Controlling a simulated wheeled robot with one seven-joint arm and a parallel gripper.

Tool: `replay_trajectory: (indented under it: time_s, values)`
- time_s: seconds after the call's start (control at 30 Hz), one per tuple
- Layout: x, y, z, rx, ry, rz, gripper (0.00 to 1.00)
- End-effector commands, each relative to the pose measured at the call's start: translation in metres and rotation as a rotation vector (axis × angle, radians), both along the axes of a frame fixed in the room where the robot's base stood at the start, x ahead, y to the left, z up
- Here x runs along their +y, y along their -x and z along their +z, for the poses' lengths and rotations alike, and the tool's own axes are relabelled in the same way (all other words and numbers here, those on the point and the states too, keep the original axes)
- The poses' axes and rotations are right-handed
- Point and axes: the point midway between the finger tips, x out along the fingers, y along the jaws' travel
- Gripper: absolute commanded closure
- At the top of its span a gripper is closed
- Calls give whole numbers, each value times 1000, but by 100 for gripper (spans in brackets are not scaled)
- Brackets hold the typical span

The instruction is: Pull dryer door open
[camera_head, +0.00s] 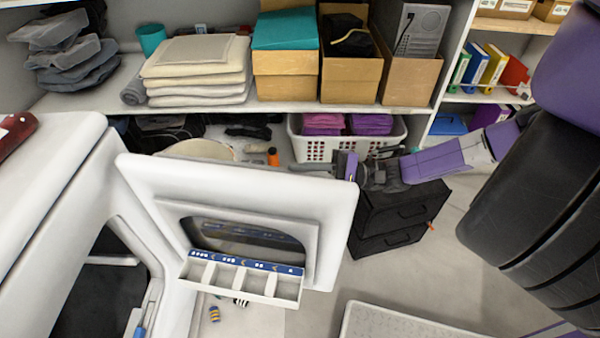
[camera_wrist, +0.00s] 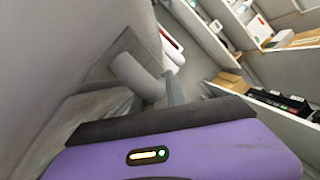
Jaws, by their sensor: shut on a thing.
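The white dryer (camera_head: 48,170) stands at the left with its opening exposed. Its door (camera_head: 262,183) is swung well out from the body, with an oval window and a tray of compartments on its inner face. My gripper (camera_head: 350,170) is at the free right edge of the door and is shut on it. The outer side of the door is hidden in the head view. In the wrist view, a dark part of my gripper (camera_wrist: 172,90) lies close to a pale surface; the grasp itself is not clear.
A black drawer unit (camera_head: 398,222) stands right behind my gripper. A white basket (camera_head: 345,143) with purple cloths is under the shelf (camera_head: 225,107), which holds boxes and folded towels. A pale mat (camera_head: 400,322) lies on the floor at front. Small striped items lie below the door.

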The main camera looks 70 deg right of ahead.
Motion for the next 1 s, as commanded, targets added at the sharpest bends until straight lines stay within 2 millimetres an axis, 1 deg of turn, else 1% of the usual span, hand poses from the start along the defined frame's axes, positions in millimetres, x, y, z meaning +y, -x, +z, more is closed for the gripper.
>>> replay_trajectory:
  time_s: [0.03,0.17,0.2,0.57,0.67,1.0]
  values:
    - [-2,3,0,3,1,-1,100]
    - [-2,3,0,3,2,-2,100]
    - [-2,3,0,3,2,-3,75]
    - [-2,3,-1,1,1,-3,74]
    - [-7,11,-3,3,3,-4,74]
    - [-30,57,-14,2,2,-3,74]
